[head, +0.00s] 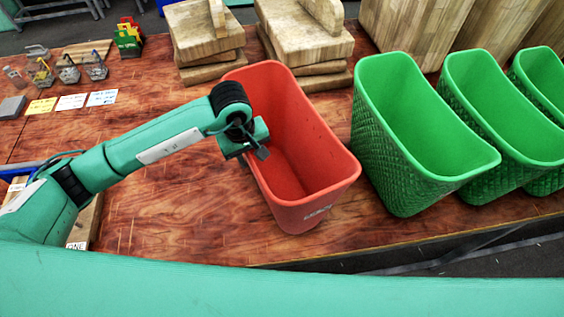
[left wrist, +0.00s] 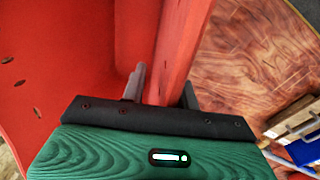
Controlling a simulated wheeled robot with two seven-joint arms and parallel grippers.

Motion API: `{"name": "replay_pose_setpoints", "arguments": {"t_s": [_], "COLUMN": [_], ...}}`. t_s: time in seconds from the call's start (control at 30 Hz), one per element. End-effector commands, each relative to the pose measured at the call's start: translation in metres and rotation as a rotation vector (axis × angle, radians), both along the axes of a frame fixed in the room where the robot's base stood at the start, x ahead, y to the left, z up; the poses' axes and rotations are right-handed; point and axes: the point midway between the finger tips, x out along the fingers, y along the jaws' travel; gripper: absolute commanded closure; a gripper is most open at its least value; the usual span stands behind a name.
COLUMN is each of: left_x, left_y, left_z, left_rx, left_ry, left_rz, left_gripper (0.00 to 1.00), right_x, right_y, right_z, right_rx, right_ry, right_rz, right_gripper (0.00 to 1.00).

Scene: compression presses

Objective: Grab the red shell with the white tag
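The red shell (head: 320,180) is a tall open bin standing on the wooden table in the middle of the head view. A small whitish tag (head: 317,213) is on its near outer face, low under the rim. My left gripper (head: 260,150) is at the shell's left rim. In the left wrist view, its fingers (left wrist: 164,88) straddle the red wall (left wrist: 182,50), one inside and one outside. A gap shows between the inner finger and the rim, so it looks open. My right gripper is not in view.
Several green bins (head: 400,150) stand close to the red shell's right. Stacked wooden blocks (head: 205,35) are behind it. Small metal parts (head: 68,70) and cards (head: 72,101) lie at the back left. The table (head: 160,220) is mostly clear at the front left.

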Motion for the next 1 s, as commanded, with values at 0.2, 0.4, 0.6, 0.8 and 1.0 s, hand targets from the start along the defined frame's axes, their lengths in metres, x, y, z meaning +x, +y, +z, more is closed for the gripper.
{"name": "replay_pose_setpoints", "arguments": {"t_s": [0.2,0.4,0.6,0.8,1.0], "left_x": [-0.0001,-0.0001,-0.0001,0.0,0.0001], "left_y": [-0.0001,-0.0001,-0.0001,-0.0002,-0.0001], "left_z": [0.0003,0.0005,0.0006,0.0007,0.0007], "left_rx": [0.0,0.0,0.0,0.0,0.0], "left_ry": [0.0,0.0,0.0,0.0,0.0], "left_rz": [0.0,0.0,0.0,0.0,0.0], "left_gripper": [1.0,1.0,1.0,1.0,1.0], "right_x": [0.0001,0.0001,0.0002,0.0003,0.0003], "right_y": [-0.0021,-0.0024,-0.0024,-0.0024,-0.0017], "right_z": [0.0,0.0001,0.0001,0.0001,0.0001], "right_rx": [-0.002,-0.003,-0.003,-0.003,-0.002], "right_ry": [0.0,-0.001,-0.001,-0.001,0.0], "right_rz": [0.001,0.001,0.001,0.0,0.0], "right_gripper": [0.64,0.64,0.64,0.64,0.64]}}
